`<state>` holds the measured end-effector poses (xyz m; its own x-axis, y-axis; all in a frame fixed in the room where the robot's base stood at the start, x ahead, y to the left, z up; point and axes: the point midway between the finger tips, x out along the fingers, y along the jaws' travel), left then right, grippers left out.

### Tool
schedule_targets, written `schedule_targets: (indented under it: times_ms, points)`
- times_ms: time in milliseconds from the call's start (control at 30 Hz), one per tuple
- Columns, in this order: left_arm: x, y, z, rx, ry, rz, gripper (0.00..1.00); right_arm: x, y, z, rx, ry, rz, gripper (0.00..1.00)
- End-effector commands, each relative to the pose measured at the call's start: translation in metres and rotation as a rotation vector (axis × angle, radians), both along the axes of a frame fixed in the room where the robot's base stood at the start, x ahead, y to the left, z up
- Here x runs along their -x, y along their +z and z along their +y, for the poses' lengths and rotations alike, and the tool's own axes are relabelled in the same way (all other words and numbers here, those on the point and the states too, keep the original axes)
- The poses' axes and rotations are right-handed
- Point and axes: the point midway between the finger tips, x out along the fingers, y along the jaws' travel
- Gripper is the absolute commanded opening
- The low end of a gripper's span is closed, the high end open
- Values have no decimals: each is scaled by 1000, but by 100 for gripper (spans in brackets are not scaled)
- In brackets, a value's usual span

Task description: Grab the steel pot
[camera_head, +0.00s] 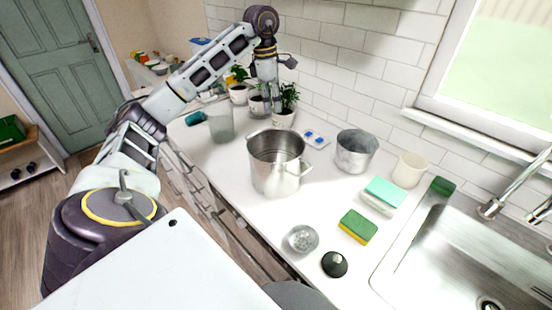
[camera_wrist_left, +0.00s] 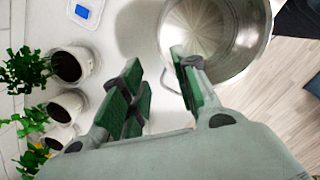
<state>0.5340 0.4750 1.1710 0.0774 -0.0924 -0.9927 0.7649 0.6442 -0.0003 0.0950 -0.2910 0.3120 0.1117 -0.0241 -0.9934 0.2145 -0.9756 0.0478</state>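The steel pot (camera_head: 277,172) stands upright on the white counter in the head view, with a loop handle on each side. Its inside and rim fill the upper right of the left wrist view (camera_wrist_left: 242,48). My left gripper (camera_head: 269,97) points down behind the pot, near the potted plants, and looks apart from the pot. In the left wrist view its green-padded fingers (camera_wrist_left: 158,84) are spread with nothing between them. One finger overlaps the pot's rim in that picture; I cannot tell whether they touch. My right gripper is not in view.
Potted plants (camera_head: 285,105) stand behind the pot, and a clear glass container (camera_head: 220,124) is to its left. A second metal pot (camera_head: 356,152), a cream cup (camera_head: 409,169), sponges (camera_head: 358,227) and a glass bowl (camera_head: 302,239) are to the right. The sink (camera_head: 455,262) is at far right.

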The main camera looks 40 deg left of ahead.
Motion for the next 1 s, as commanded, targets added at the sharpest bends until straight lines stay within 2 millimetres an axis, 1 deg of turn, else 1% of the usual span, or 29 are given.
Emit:
schedule_targets:
  times_ms: [200, 367, 500, 633, 833, 1000]
  points:
    - [0, -1, 0, 0, 0, 0, 30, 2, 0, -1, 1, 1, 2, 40]
    - [0, -9, 0, 0, 0, 3, 30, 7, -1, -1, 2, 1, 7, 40]
    - [-1, -20, -2, 0, 1, 3, 30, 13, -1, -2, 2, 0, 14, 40]
    - [-2, -33, -3, 0, 0, 3, 30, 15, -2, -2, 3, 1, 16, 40]
    - [-3, -53, -5, 0, 0, 3, 30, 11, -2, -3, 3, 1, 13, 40]
    - [-5, -70, -6, -1, 0, 2, 30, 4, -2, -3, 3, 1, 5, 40]
